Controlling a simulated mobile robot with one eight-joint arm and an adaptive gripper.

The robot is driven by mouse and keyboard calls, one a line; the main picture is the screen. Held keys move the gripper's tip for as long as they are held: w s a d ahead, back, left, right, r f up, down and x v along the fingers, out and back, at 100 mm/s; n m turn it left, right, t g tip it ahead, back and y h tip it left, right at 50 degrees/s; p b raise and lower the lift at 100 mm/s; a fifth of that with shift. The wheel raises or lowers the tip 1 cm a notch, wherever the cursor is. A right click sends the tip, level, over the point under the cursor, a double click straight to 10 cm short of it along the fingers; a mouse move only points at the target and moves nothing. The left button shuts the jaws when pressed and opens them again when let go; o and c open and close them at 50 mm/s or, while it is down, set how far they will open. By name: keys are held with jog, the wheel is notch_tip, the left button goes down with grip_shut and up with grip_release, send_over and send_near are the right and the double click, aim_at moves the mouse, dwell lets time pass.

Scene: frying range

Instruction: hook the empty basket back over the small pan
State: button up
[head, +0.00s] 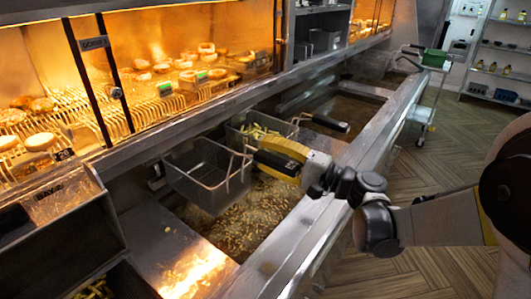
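The empty wire basket (208,177) hangs over the left part of a frying pan (285,232) whose oil is full of loose fries. Its black handle (275,167) points right, toward my arm. My gripper (282,157), with a yellow body, is closed around this handle; its fingertips are partly hidden. The basket looks raised and roughly level. I cannot tell whether its hook touches any rail. A second basket (262,132), holding fries, sits just behind, with its black handle (331,123) pointing right. Which pan is the small one is not clear from this view.
Another pan (350,112) lies farther back along the range. A lit warming shelf (190,102) with food runs along the left. A steel counter (185,262) is at the front left.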

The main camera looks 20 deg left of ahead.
aim_at(299, 166)
jog(key=v, duration=1.2)
jog(key=s+d+f+n+t+h, duration=0.1)
jog(key=s+d+f+h, duration=0.3)
jog(key=s+d+h, duration=0.4)
jog(key=s+d+f+n+t+h, duration=0.1)
jog(key=s+d+f+h, duration=0.3)
jog(key=s+d+h, duration=0.5)
jog(key=d+h, duration=0.1)
jog(key=d, duration=0.4)
jog(key=shift+d+n+t, duration=0.3)
jog(key=shift+d+n, duration=0.05)
jog(key=shift+n, duration=0.05)
